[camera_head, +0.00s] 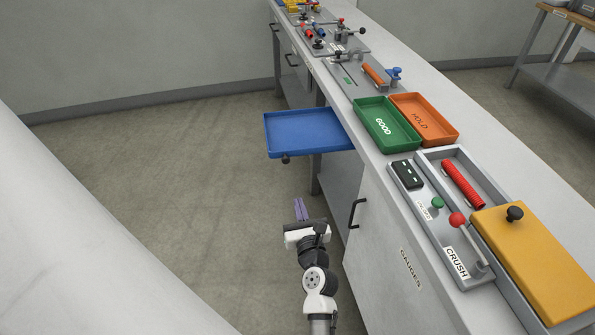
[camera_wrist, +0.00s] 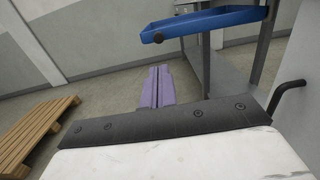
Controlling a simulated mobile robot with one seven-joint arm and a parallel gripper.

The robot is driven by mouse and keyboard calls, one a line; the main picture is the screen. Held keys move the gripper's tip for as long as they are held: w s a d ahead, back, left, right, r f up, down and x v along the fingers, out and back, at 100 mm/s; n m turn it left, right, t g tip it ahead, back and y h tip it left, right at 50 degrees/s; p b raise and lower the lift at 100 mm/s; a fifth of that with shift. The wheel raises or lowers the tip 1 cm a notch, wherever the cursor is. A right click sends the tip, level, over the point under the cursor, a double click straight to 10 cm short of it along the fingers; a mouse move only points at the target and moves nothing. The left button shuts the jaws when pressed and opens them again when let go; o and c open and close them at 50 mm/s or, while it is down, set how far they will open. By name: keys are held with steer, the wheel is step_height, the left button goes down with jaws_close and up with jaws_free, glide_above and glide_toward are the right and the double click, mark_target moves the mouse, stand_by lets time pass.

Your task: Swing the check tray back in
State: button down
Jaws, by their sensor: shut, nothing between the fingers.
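The check tray is a shallow blue tray (camera_head: 308,133) that sticks out from the left side of the long bench in the head view. A dark round knob (camera_head: 286,159) sits on its near edge. In the wrist view the blue tray (camera_wrist: 205,22) is at the top, with its knob (camera_wrist: 158,37) at the left end. My gripper (camera_head: 299,203) is below and in front of the tray in the head view, apart from it. Its purple fingers (camera_wrist: 158,75) are together and empty.
The bench front has a cabinet with a dark handle (camera_head: 354,212) just right of my gripper. On the bench are a green GOOD tray (camera_head: 402,140), an orange HOLD tray (camera_head: 447,133) and a crush fixture (camera_head: 447,272). A wooden pallet (camera_wrist: 35,135) lies at left.

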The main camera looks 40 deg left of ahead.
mark_target(287, 162)
steer(key=p+x, duration=0.1)
steer(key=x, duration=1.3)
